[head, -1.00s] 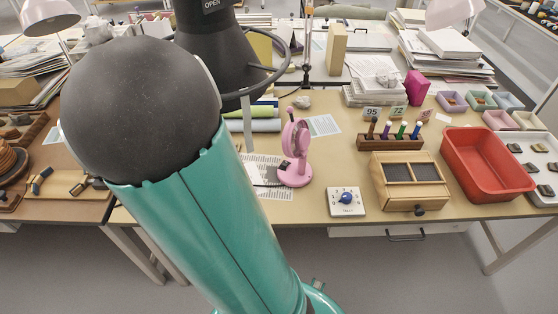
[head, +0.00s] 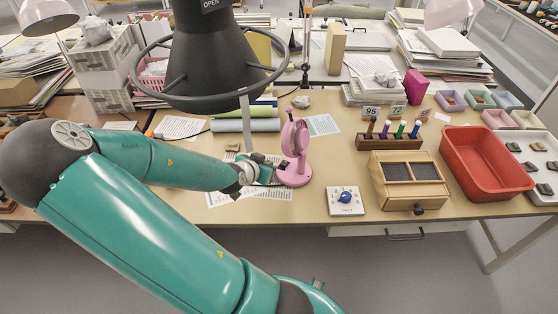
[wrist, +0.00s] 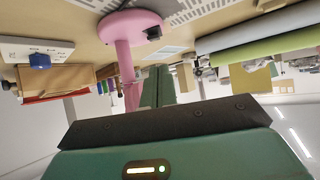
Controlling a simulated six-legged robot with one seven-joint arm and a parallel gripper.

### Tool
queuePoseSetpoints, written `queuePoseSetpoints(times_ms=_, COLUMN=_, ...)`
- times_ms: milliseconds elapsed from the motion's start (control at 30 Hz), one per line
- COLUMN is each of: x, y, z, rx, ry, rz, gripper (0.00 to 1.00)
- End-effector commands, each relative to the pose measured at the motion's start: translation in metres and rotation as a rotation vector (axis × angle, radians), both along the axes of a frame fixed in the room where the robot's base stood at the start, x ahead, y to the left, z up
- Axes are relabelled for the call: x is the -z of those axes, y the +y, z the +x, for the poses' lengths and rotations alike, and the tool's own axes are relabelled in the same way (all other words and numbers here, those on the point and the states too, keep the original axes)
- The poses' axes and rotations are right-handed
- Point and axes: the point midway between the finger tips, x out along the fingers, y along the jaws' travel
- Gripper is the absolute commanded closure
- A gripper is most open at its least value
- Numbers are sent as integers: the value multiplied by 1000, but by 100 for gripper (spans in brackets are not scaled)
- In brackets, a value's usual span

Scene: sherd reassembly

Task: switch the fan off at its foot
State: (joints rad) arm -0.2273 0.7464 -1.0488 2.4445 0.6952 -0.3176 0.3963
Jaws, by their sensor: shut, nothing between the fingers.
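The pink fan (head: 294,141) stands upright on the table, near the middle of the head view. Its round pink foot (head: 294,178) rests on the table. In the wrist view, which is turned upside down, the foot (wrist: 128,22) is at the top and a small black switch (wrist: 154,33) sits on it. My gripper (head: 272,165) is just left of the fan's stem, above the left side of the foot. It is shut and empty. Its fingers (wrist: 158,86) point toward the fan in the wrist view. I cannot tell whether they touch it.
A white dial box with a blue knob (head: 345,200) stands right of the fan. Beyond it are a wooden box (head: 408,195) and a red tray (head: 485,188). A round dark lamp head (head: 210,60) hangs above my forearm. Printed sheets (head: 235,197) lie under my gripper.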

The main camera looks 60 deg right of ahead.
Motion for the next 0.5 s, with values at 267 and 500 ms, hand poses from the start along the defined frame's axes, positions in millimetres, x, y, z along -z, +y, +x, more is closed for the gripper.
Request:
queuePoseSetpoints(times_ms=267, x=11, y=-17, z=-2, rx=4, ry=1, rz=1, gripper=100)
queuePoseSetpoints(times_ms=500, x=29, y=-41, z=-3, rx=3, ry=1, rz=2, gripper=100)
